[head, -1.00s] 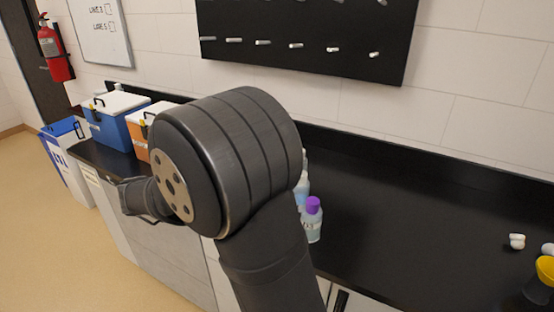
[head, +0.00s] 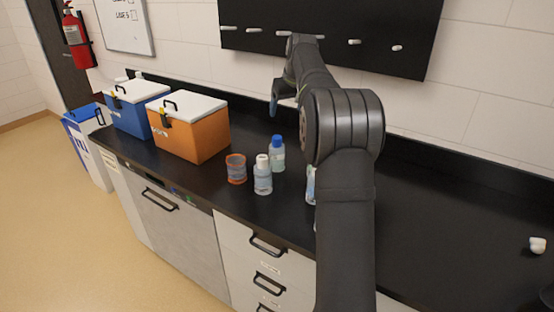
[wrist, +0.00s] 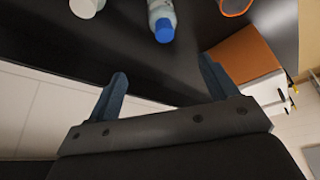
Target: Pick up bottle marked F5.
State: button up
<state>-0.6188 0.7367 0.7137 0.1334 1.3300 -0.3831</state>
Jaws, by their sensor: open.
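Several small bottles stand upright on the black counter (head: 440,210). One has a blue cap (head: 277,154), one a white cap (head: 262,176), and a third bottle (head: 311,186) is mostly hidden behind my arm. No label is legible, so I cannot tell which is F5. My gripper (wrist: 162,85) is open and empty, its two blue-grey fingers wide apart. In the head view a fingertip hangs above the counter near the wall, behind the blue-capped bottle. In the wrist view that bottle (wrist: 161,20) lies beyond the fingers, apart from them.
An orange cup (head: 236,169) stands left of the white-capped bottle. An orange cooler (head: 188,130) and a blue cooler (head: 132,110) stand farther left. A black pegboard (head: 330,28) hangs on the wall by my arm. A small white item (head: 537,245) lies at right.

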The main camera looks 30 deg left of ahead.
aim_at(278, 138)
jog(key=x, duration=1.2)
jog(key=shift+a, duration=0.1)
jog(key=shift+s+x, duration=0.15)
jog(key=shift+x, duration=1.15)
jog(key=shift+s+x, duration=0.15)
jog(key=shift+x, duration=1.15)
jog(key=shift+a, duration=0.15)
jog(key=c, duration=1.6)
